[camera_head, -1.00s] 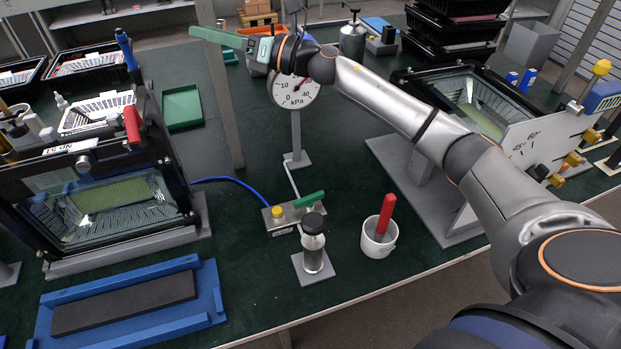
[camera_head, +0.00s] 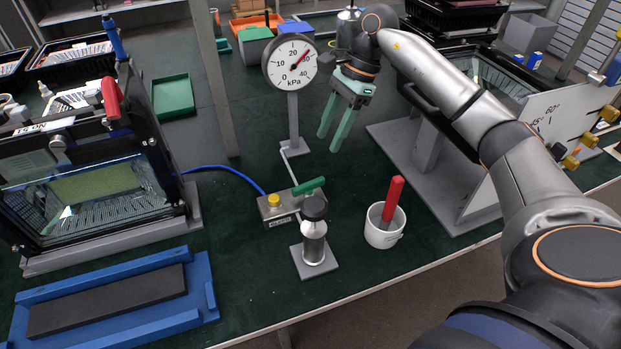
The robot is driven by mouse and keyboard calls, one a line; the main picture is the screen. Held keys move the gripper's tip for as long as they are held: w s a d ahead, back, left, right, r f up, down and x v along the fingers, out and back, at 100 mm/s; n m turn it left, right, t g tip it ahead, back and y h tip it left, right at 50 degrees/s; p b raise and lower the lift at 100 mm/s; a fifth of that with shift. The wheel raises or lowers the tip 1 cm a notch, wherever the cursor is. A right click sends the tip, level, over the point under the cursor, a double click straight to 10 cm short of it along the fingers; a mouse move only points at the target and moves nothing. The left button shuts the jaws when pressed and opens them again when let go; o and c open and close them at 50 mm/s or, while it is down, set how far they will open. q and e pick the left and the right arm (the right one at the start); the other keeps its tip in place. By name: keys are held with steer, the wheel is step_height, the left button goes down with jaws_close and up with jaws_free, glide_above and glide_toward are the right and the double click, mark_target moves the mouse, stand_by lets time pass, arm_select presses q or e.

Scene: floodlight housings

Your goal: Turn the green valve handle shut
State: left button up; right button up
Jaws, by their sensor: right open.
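The green valve handle (camera_head: 308,186) sits on a small grey valve block (camera_head: 278,208) with a yellow cap (camera_head: 273,200), in the middle of the table. The handle slants up to the right. The pressure gauge (camera_head: 291,62) stands behind it on a post, its red needle pointing to the upper right of the dial. My right gripper (camera_head: 333,143) is open and empty, with its green fingers pointing down. It hangs above and behind the handle, to the right of the gauge post, apart from both. My left gripper is not in view.
A dark-capped bottle (camera_head: 314,240) stands on a grey plate just in front of the valve. A white cup (camera_head: 383,228) with a red-handled tool (camera_head: 392,200) stands to the right. A blue hose (camera_head: 225,168) runs left from the valve. A floodlight housing (camera_head: 95,190) stands at left.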

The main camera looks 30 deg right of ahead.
mark_target(309, 183)
steer(key=x, duration=1.2)
steer(key=shift+a, duration=0.1)
steer(key=shift+c, duration=0.4)
steer(key=shift+r, duration=0.1)
jaws_close()
